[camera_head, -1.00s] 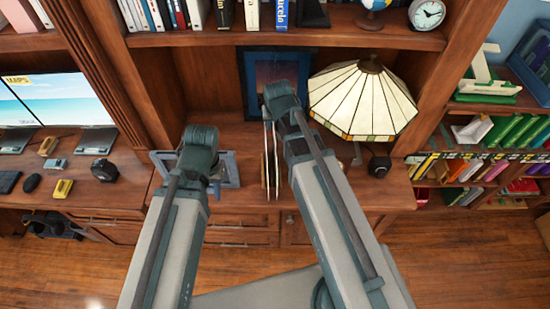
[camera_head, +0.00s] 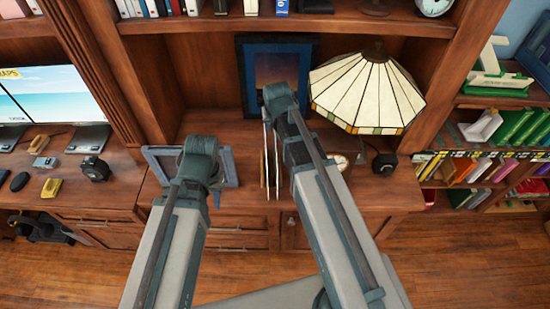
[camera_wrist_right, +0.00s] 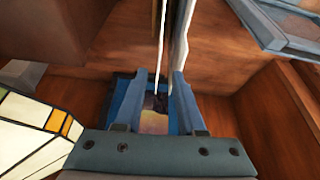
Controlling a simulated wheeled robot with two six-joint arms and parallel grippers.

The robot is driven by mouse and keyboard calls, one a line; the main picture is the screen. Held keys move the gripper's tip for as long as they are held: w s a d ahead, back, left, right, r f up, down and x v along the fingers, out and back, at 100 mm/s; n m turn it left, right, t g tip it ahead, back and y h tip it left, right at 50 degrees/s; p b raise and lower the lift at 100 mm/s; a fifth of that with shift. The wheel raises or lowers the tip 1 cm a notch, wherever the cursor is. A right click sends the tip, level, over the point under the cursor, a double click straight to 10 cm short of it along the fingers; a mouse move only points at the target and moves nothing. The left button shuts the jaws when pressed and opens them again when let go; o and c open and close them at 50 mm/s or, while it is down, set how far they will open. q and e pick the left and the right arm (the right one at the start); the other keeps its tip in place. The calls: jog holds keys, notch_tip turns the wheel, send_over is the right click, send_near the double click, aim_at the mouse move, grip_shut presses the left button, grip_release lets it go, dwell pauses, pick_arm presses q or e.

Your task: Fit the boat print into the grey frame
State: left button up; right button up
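The grey frame (camera_head: 162,156) lies on the desk, partly hidden under my left arm; its corner shows at the upper right of the right wrist view (camera_wrist_right: 285,28). My left gripper (camera_head: 210,170) is over the frame; its fingertips are hidden, so I cannot tell its opening. Thin upright sheets (camera_head: 267,160) stand edge-on in the middle of the desk; no boat picture is visible on them. My right gripper (camera_wrist_right: 158,80) is open, its fingers apart on either side of the thin white edges (camera_wrist_right: 161,45). I cannot tell whether it touches them.
A blue frame with a dusk picture (camera_head: 277,68) stands against the back panel. A stained-glass lamp (camera_head: 366,92) stands to the right, near a dark small object (camera_head: 384,163). Monitors (camera_head: 45,95) and small items are at left. A shelf of books is at right.

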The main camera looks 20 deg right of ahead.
jog(key=b+x, duration=0.4)
jog(key=x, duration=0.1)
jog(key=shift+s+d+f, duration=0.1)
grip_shut()
dwell(1.3)
